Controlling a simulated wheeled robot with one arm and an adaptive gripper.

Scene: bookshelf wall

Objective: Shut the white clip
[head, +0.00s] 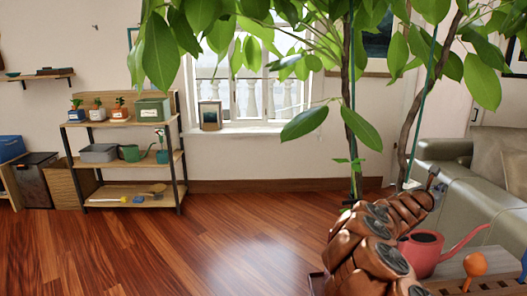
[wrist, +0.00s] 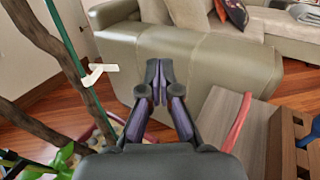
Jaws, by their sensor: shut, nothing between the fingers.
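The white clip (wrist: 97,73) shows in the wrist view, left of my gripper, at the thin green stake (wrist: 68,45) and the brown plant stem (wrist: 88,100). Its two white parts spread at an angle, so it looks open. In the head view my gripper (head: 433,177) is small and dark at the end of my brown arm, near the right-hand stem (head: 414,115).
A grey-green sofa (head: 450,153) stands behind on the right. A red watering can (head: 424,252) and an orange-topped object (head: 475,264) stand at the lower right. Leaves (head: 160,50) hang across the top. A shelf rack (head: 120,155) is far left; the wooden floor (head: 220,240) is clear.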

